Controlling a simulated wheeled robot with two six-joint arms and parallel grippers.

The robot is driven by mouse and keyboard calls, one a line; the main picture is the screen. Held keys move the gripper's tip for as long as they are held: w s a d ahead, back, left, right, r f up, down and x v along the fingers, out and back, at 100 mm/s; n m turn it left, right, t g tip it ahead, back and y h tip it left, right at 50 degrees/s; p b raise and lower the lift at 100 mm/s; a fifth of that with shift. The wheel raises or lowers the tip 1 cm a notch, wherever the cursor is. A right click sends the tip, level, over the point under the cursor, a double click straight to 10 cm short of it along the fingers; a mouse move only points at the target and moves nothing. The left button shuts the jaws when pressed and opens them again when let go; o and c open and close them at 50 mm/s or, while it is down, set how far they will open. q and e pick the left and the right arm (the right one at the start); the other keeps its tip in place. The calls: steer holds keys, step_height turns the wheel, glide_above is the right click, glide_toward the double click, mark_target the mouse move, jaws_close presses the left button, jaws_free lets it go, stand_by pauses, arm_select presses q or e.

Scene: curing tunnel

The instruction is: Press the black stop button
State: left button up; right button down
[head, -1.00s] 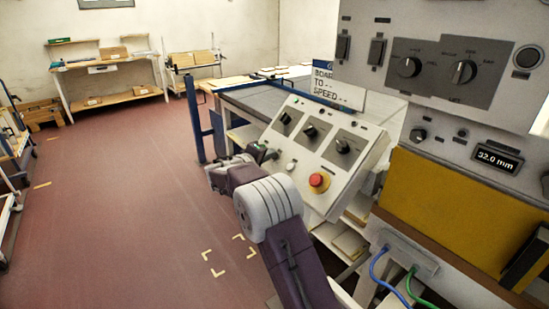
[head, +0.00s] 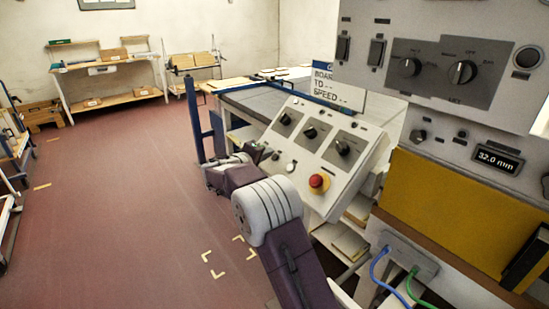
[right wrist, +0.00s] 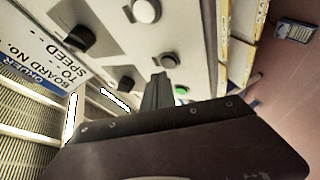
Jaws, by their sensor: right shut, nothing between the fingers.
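The sloped control panel (head: 352,182) carries a row of push buttons under its knobs. A small dark button (head: 275,156), which looks like the black stop button, sits left of a white button (head: 291,168). My right gripper (head: 261,150) is shut and empty, close to the dark button; the head view does not show whether they touch. In the right wrist view, the shut fingers (right wrist: 159,84) point at the panel, just below a round dark-rimmed button (right wrist: 170,61), with a green button (right wrist: 182,90) to their right. My left gripper is not in view.
A red mushroom button (head: 319,183) stands out at the panel's lower right. Several black knobs (head: 311,132) sit above the buttons. A cabinet with a yellow panel (head: 450,215) stands at the right.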

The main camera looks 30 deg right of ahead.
steer(key=a+r+p, duration=0.1)
steer(key=a+r, duration=0.2)
steer(key=shift+s+a+r+p, duration=0.15)
steer(key=shift+a+r+p, duration=0.1)
steer(key=shift+p, duration=0.1)
stand_by(0.8)
